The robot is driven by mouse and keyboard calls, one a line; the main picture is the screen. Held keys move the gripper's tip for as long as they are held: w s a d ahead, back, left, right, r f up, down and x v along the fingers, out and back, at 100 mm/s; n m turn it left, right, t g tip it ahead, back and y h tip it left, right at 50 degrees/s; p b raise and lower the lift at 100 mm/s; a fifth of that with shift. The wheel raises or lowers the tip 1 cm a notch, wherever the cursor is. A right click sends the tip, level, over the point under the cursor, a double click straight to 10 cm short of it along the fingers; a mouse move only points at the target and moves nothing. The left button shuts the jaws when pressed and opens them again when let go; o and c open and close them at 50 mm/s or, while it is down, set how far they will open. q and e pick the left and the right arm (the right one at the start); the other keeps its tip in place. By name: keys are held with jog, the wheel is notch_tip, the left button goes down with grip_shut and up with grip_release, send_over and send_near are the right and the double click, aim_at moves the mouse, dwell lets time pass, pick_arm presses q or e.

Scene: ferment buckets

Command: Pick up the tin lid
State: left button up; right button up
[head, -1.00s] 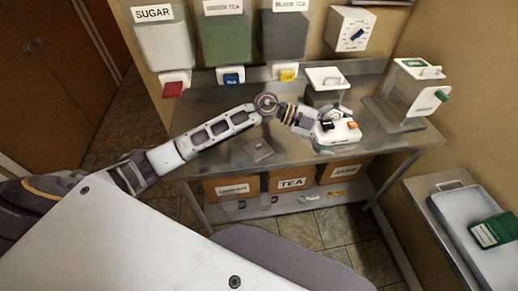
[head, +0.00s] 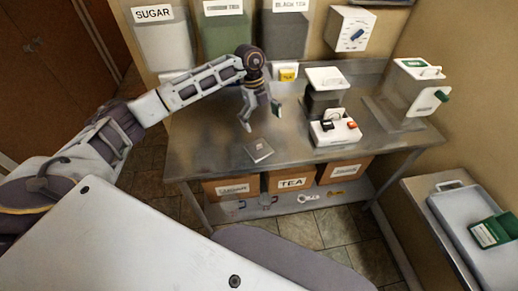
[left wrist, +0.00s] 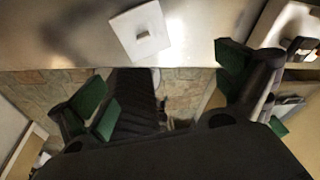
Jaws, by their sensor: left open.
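The tin lid (head: 259,150) is a flat square grey plate with a small knob on top. It lies near the front edge of the metal table (head: 205,150). In the left wrist view the lid (left wrist: 128,22) shows at the top, near the table edge, with its knob in the middle. My left gripper (head: 261,117) is open and empty, above and just behind the lid, fingers pointing down. Its green-padded fingers (left wrist: 165,88) spread wide in the left wrist view, apart from the lid. My right gripper is not in view.
A white box with black and orange buttons (head: 335,132) stands right of the lid. Labelled dispensers, one marked SUGAR (head: 162,42), hang behind. Cardboard boxes, one marked TEA (head: 292,183), sit below the tabletop.

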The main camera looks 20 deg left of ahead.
pick_arm(q)
jog(key=a, duration=0.2)
jog(key=a+y, duration=0.1)
jog(key=shift+r+n, duration=0.3)
jog(key=shift+r, duration=0.05)
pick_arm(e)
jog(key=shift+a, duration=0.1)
